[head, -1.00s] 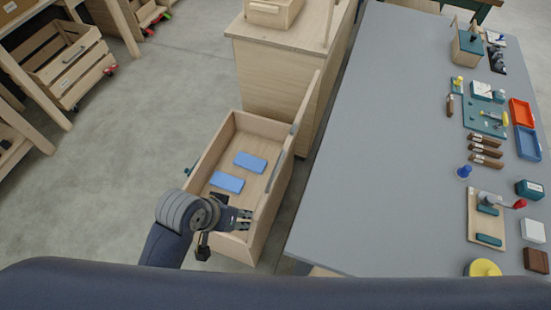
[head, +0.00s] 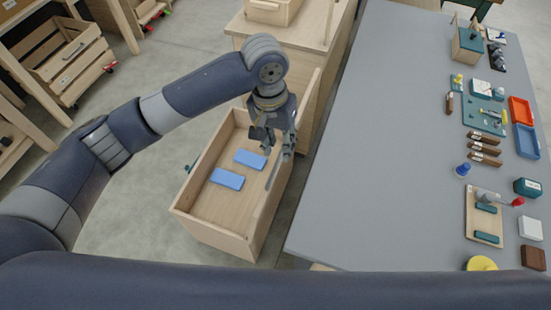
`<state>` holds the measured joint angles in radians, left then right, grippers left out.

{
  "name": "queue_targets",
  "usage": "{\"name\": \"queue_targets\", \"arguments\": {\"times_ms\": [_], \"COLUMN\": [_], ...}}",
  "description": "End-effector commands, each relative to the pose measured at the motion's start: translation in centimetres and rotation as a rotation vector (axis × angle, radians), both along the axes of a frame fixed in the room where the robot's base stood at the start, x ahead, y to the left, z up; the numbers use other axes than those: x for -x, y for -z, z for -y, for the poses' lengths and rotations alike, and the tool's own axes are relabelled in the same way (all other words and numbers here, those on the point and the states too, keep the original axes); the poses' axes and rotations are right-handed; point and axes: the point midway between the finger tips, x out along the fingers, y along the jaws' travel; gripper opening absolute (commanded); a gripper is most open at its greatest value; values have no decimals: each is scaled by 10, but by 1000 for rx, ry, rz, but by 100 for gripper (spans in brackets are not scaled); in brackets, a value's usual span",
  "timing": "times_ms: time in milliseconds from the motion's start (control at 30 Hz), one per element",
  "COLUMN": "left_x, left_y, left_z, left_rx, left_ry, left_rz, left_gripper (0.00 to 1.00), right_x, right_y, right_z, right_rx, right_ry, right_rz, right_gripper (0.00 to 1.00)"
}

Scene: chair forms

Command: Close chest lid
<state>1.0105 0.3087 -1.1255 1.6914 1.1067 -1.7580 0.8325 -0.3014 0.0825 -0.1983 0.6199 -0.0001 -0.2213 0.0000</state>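The wooden chest (head: 215,231) stands on the floor with its lid (head: 305,112) open, raised along the chest's right side. A grey strip runs along the lid's inner side. Two blue blocks, one nearer (head: 227,179) and one farther (head: 249,158), lie flat on the chest floor. My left gripper (head: 274,152) points down over the right part of the chest, close to the lid's inner side. Its fingers are apart with nothing seen between them. I cannot tell whether it touches the lid. The gripper hides part of the lid and the chest's far interior. My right gripper is out of view.
A grey worktable (head: 385,150) with tools, trays and parts stands close to the chest's right. A wooden cabinet (head: 285,75) stands behind the chest. Wooden shelving with a crate (head: 65,68) is at the far left. The floor left of the chest is open.

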Motion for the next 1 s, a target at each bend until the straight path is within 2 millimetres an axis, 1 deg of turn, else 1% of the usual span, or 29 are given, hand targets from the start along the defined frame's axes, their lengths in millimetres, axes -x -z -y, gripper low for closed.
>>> {"name": "queue_targets", "arguments": {"times_ms": [33, 133, 267, 367, 600, 700, 833, 1000], "left_x": [-7, -12, -14, -12, -11, -12, -11, -12], "left_y": [-6, -11, -6, 8, 53, 70, 85, 94], "left_z": [-6, -12, -14, -13, -10, -9, -8, -8], "left_rx": [-24, -49, -58, -59, -58, -57, -56, -55], "left_ry": [-19, -43, -55, -54, -53, -53, -51, -51], "left_rz": [1, -5, -11, -13, -12, -9, -9, -7], "left_gripper": [30, 30, 30, 30, 30, 30, 30, 30], "right_x": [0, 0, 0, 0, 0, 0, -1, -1], "right_y": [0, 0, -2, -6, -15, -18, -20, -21], "right_z": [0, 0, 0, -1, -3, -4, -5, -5], "right_rx": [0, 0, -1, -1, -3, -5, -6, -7], "right_ry": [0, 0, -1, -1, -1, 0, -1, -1], "right_rz": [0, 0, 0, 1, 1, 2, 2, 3], "right_gripper": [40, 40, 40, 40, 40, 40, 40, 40]}}
